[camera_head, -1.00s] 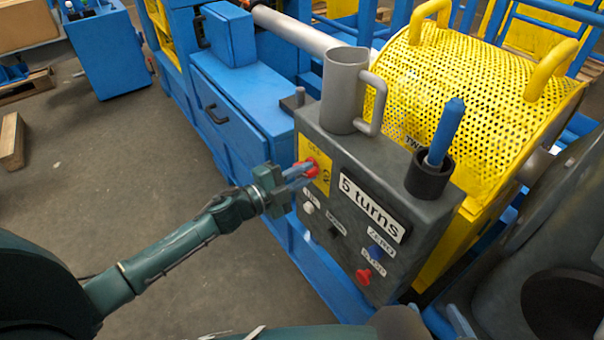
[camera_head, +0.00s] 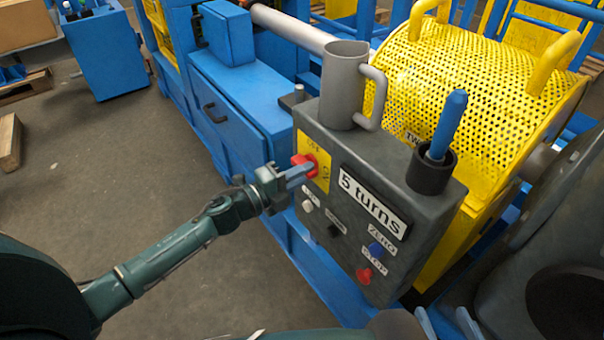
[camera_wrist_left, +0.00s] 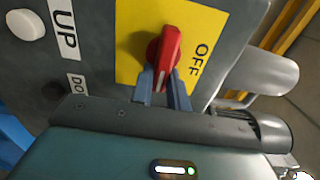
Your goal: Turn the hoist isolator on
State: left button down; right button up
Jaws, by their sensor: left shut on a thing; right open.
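The hoist isolator is a red rotary handle (camera_head: 305,162) on a yellow plate (camera_head: 322,178) at the left end of the grey control box's face. My left gripper (camera_head: 300,173) is shut on the handle, and its fingers cover part of it. In the left wrist view, the red handle (camera_wrist_left: 165,50) stands between the two fingertips (camera_wrist_left: 162,85), its tip leaning slightly right. The word OFF shows right of the handle on the yellow plate (camera_wrist_left: 205,30); any ON mark is hidden or unreadable. My right gripper (camera_head: 441,314) is open and empty at the lower right, below the box.
The grey control box (camera_head: 330,250) carries a "5 turns" sign (camera_head: 373,202), a white button (camera_head: 308,206), a black button (camera_head: 333,231), a blue button (camera_head: 375,248) and a red button (camera_head: 364,275). A grey mug-shaped holder (camera_head: 345,85) and blue-handled tool (camera_head: 448,125) stand on top. Behind is a yellow perforated guard (camera_head: 460,80).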

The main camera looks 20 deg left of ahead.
pick_arm(q)
jog(key=c, duration=1.4)
grip_release()
pick_arm(e)
jog(key=shift+a, duration=0.1)
pick_arm(q)
jog(key=shift+o, duration=0.2)
jog(key=v, duration=1.3)
jog(key=s+d+r+n+g+y+p, duration=0.1)
jog(key=s+d+r+n+y+p, duration=0.1)
jog(key=s+n+p, duration=0.5)
jog(key=s+d+r+n+g+y+p, duration=0.2)
jog(key=s+d+n+y+p, duration=0.3)
jog(key=n+p, duration=0.5)
jog(key=s+d+n, duration=0.1)
jog(key=n, duration=0.4)
jog(key=shift+s+d+n+g+y, duration=0.3)
jog(key=shift+s+d+n, duration=0.1)
pick_arm(e)
jog(key=r+g, duration=0.3)
jog(key=r, duration=0.1)
jog(key=shift+w+a+n+h, duration=0.15)
jog(key=shift+w+n+h, duration=0.1)
jog(key=shift+n+h, duration=0.15)
